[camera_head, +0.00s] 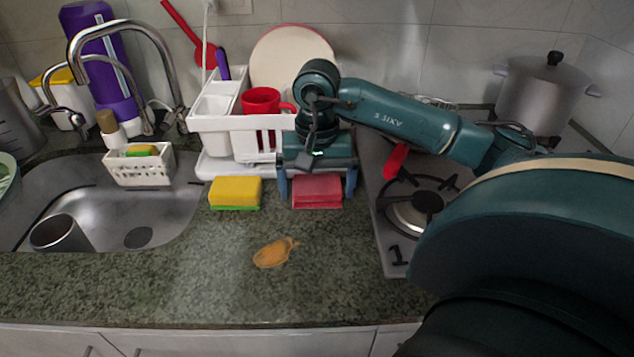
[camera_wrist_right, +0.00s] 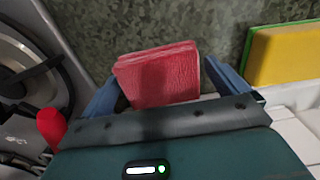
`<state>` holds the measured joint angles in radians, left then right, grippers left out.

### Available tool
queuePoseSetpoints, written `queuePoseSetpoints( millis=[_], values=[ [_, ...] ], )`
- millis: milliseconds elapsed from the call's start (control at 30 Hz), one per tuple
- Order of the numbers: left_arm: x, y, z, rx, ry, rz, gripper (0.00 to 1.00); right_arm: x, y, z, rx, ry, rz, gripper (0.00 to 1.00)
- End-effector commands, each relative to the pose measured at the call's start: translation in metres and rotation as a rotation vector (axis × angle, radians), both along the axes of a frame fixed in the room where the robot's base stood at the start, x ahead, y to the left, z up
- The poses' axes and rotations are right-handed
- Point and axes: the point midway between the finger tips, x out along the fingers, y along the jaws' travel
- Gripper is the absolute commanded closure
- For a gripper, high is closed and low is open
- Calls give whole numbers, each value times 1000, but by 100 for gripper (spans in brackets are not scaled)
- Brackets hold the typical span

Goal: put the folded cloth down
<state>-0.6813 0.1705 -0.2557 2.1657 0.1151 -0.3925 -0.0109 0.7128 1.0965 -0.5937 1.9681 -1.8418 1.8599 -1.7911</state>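The folded cloth (camera_head: 317,192) is red and lies flat on the granite counter, in front of the white dish rack. It also shows in the right wrist view (camera_wrist_right: 158,75). My right gripper (camera_head: 317,186) is above and behind it, pointing down, with one blue finger on each side of the cloth. In the right wrist view the gripper (camera_wrist_right: 165,82) is open, with a gap between the cloth and the right-hand finger; the left-hand finger is close to the cloth's edge. My left gripper is not in view.
A yellow and green sponge (camera_head: 235,192) lies left of the cloth. The dish rack (camera_head: 240,139) with a red mug (camera_head: 266,101) stands behind. The stove (camera_head: 392,220) is to the right, the sink (camera_head: 100,210) to the left. An orange stain (camera_head: 274,253) marks the otherwise clear front counter.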

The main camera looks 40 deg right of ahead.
Motion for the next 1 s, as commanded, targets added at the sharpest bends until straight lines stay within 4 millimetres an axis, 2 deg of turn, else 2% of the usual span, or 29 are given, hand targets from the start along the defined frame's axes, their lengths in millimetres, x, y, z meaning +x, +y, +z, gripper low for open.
queuePoseSetpoints(
  millis=[233, 367, 467, 733, 900, 1000],
  values=[
    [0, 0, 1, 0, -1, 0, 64, 0, 0, 1, 0, 0, 0, 0],
    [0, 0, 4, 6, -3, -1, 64, 1, 0, 9, 0, -3, 0, 0],
    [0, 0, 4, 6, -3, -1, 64, 1, 0, 26, 0, -6, 0, 0],
    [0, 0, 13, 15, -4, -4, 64, 1, -1, 90, -2, -5, -1, 0],
    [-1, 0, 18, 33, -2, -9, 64, 0, 0, 113, -1, -3, -1, 0],
    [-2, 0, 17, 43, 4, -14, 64, 0, 0, 121, -1, -2, -1, 0]
  ],
)
